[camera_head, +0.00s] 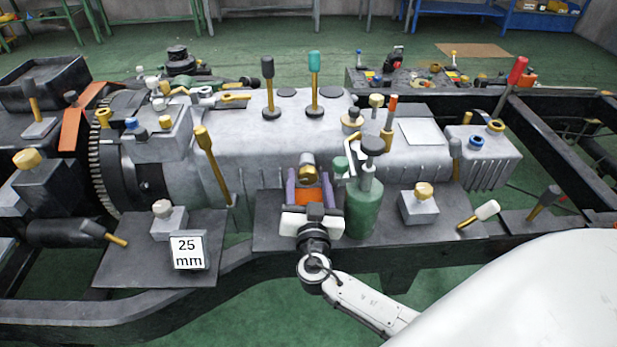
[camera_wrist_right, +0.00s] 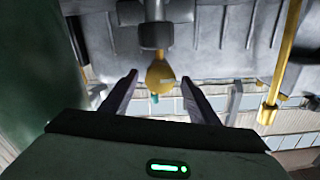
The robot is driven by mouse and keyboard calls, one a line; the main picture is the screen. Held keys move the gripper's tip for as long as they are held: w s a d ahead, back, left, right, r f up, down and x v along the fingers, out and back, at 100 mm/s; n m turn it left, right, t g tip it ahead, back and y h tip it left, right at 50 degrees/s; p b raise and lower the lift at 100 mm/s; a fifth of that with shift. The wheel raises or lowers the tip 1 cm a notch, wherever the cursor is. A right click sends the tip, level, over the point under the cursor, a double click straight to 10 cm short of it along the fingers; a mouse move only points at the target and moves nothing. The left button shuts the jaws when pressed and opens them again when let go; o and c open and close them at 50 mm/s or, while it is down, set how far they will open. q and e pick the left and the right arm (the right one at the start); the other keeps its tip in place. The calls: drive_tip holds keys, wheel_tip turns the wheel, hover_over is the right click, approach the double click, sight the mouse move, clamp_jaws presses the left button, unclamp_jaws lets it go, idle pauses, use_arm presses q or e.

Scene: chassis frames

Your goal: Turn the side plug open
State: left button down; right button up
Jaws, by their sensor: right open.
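A plug with a rounded gold end (camera_head: 308,173) sits low on the near side of the grey gearbox housing. It also shows in the right wrist view (camera_wrist_right: 160,76), below a dark collar. My right gripper (camera_head: 309,184) points at the housing with its fingers on either side of the plug. In the right wrist view the gripper (camera_wrist_right: 159,80) is open, with visible gaps between both fingers and the gold end. Whether the fingertips reach past the plug is hard to tell. My left gripper is not in view.
A green bottle-like can (camera_head: 363,208) stands close to the right of my right gripper. A gold-tipped lever (camera_head: 213,165) rises to its left. A block with a gold knob (camera_head: 419,207) and a "25 mm" sign (camera_head: 188,251) are farther off on the dark plates.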

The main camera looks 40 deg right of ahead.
drive_tip(key=shift+w+d, duration=0.1)
drive_tip(key=shift+w, duration=0.05)
drive_tip(key=shift+c, duration=0.2)
drive_tip(key=c, duration=1)
drive_tip(key=shift+f, duration=0.1)
